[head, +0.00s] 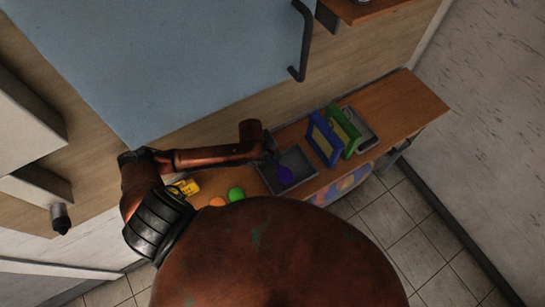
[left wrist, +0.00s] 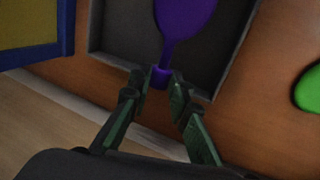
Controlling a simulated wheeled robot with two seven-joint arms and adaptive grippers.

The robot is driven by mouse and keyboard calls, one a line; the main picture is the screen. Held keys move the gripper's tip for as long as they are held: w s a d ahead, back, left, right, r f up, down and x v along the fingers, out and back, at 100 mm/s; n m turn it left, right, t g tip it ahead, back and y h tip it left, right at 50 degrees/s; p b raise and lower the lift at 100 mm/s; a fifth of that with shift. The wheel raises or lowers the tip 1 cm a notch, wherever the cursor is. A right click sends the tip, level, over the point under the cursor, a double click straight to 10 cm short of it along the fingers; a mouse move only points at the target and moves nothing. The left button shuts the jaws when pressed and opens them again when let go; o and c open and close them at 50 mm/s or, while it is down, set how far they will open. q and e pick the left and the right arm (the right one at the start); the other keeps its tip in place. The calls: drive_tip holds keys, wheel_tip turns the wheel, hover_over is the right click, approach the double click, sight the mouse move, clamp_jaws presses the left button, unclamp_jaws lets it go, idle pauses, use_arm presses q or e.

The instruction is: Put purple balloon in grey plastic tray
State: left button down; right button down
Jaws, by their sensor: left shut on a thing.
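The purple balloon (head: 285,175) shows over the grey plastic tray (head: 307,186) in the head view. In the left wrist view the balloon (left wrist: 182,22) hangs out beyond my left gripper (left wrist: 160,88), and its narrow neck is between the fingertips. The gripper is shut on that neck. The tray (left wrist: 112,30) lies behind the balloon there, with its near rim just past the fingertips. I cannot tell whether the balloon touches the tray floor. In the head view my left gripper (head: 271,158) is at the tray's back edge. My right gripper is out of view.
A blue frame (head: 323,140) and a green frame (head: 345,130) stand right of the tray, with another grey tray (head: 363,128) beyond. A green balloon (head: 236,194), an orange one (head: 217,202) and a yellow item (head: 188,187) lie left. The table's right end (head: 415,100) is clear.

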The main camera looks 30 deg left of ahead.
use_arm(q)
drive_tip(key=shift+f+p, duration=0.3)
drive_tip(key=shift+f, duration=0.3)
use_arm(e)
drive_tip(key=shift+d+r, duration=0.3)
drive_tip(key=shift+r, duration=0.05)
use_arm(q)
drive_tip(key=c, duration=1.8)
unclamp_jaws()
